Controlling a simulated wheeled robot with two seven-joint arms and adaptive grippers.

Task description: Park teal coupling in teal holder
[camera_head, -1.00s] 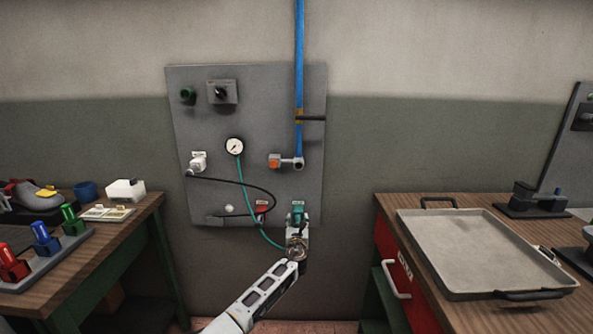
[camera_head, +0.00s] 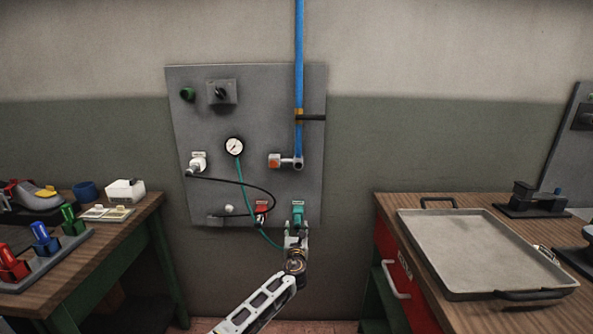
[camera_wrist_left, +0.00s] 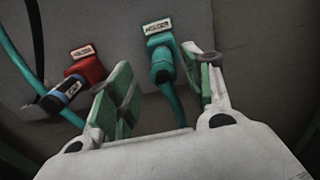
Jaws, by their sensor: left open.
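The teal holder (camera_head: 298,208) is at the lower right of the grey wall panel. In the left wrist view the labelled teal holder (camera_wrist_left: 158,40) has the teal coupling (camera_wrist_left: 163,70) sitting in its lower end, with the teal hose (camera_wrist_left: 176,106) hanging from it. My left gripper (camera_head: 296,232) is just below the holder. In the left wrist view its green-padded fingers (camera_wrist_left: 165,95) are spread, one on each side of the hose, with a gap on both sides. My right gripper is not in view.
Left of the teal holder, a red holder (camera_wrist_left: 88,68) carries a dark coupling with a blue band (camera_wrist_left: 66,94). A black hose loops across the panel (camera_head: 255,120). A workbench stands on each side; the right one bears a metal tray (camera_head: 480,250).

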